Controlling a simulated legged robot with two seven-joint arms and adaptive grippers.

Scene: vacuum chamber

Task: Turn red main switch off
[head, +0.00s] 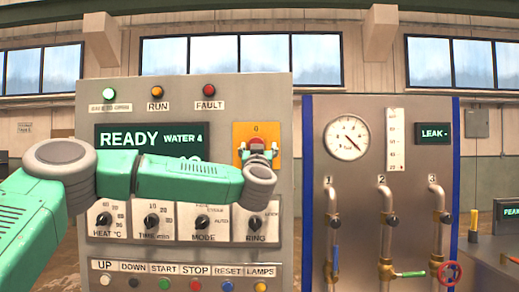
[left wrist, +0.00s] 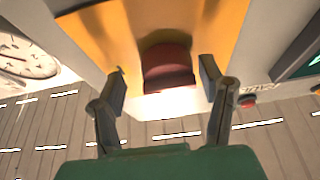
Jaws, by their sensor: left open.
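The red main switch (head: 257,141) sits on a yellow-orange plate (head: 242,131) at the upper right of the grey control panel. My left gripper (head: 258,154) is right in front of it and hides part of it in the head view. In the left wrist view the red switch (left wrist: 168,66) shows as a thick red block against the yellow-orange plate (left wrist: 215,22). The fingers of my left gripper (left wrist: 163,82) are open, one on each side of the switch, with visible gaps. Whether the tips overlap it in depth is unclear. My right gripper is not in view.
A READY display (head: 150,137) is at upper left of the panel, with a row of buttons (head: 195,284) below. To the right stands a panel with a gauge (head: 346,138) and valve pipes (head: 384,235).

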